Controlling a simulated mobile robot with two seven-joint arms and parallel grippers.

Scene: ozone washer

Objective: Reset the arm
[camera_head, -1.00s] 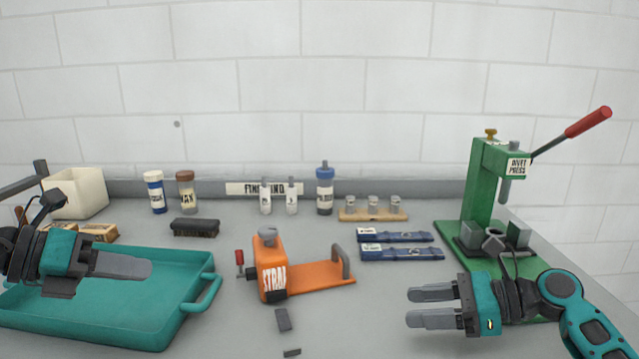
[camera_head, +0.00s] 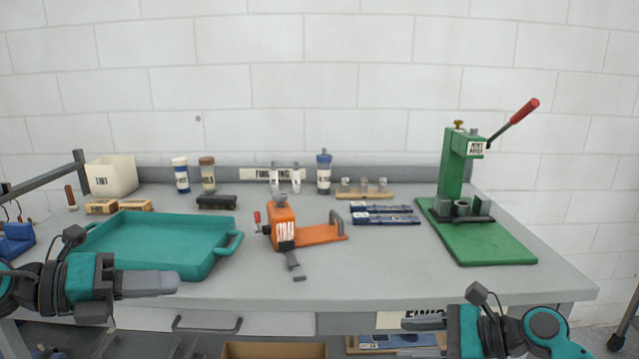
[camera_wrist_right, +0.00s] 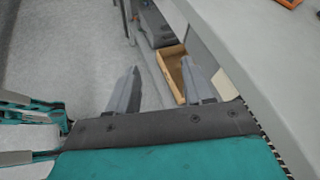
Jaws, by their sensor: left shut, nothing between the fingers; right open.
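My left gripper (camera_head: 150,284) is shut and empty. It shows in the head view in front of the teal tray (camera_head: 165,243), at the near left edge of the bench. My right gripper (camera_head: 424,332) is low in front of the bench's front edge at the lower right of the head view. In the right wrist view its two fingers (camera_wrist_right: 158,90) stand apart with nothing between them. Both grippers are clear of the objects on the bench.
The grey bench (camera_head: 400,275) has a free front strip. An orange strap tool (camera_head: 318,234) stands mid-bench, a green press (camera_head: 452,175) at right. Bottles and blue cases (camera_head: 385,219) sit behind. A drawer (camera_head: 210,320) and a cardboard box (camera_head: 272,350) are below.

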